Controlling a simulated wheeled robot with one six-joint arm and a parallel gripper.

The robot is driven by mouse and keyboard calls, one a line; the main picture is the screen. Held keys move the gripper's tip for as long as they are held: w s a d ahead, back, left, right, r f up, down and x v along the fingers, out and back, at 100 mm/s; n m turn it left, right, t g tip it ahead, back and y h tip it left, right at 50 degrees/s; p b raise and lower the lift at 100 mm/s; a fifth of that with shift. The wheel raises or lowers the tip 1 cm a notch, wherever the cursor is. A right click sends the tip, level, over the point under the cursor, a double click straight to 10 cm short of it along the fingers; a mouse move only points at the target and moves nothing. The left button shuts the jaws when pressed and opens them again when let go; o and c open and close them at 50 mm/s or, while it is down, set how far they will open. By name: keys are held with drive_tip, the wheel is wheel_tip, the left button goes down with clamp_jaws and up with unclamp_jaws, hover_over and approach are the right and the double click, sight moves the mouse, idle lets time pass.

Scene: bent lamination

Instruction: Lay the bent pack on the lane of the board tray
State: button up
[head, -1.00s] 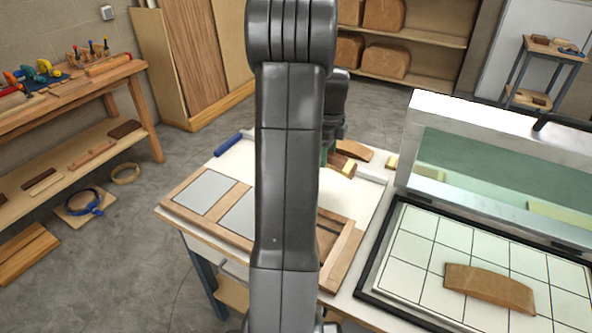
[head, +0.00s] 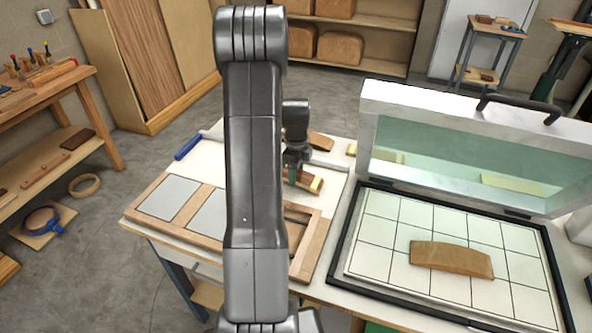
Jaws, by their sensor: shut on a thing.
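My gripper (head: 293,178) is partly seen at the end of my arm in the head view. It is shut on a brown wooden piece with a pale yellow end, apparently the bent pack (head: 309,182). The pack is over the white bench top, just behind the right part of the board tray; the gap beneath it cannot be judged. The board tray (head: 310,248) is a wooden frame with grey panels at left and an open slot at right. My arm hides the middle of the tray and part of the slot.
A press with its glass lid (head: 460,160) raised stands at right. A curved brown block (head: 452,259) lies on its gridded bed (head: 375,263). Another brown block (head: 320,141) and a blue-handled roller (head: 188,147) lie at the back of the bench.

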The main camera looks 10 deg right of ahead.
drive_tip(key=shift+f, duration=0.2)
drive_tip(key=o, duration=1)
drive_tip(key=shift+r, duration=0.1)
wheel_tip(320, 180, up, 12)
drive_tip(key=shift+r+b, duration=0.2)
drive_tip(key=shift+b, duration=0.4)
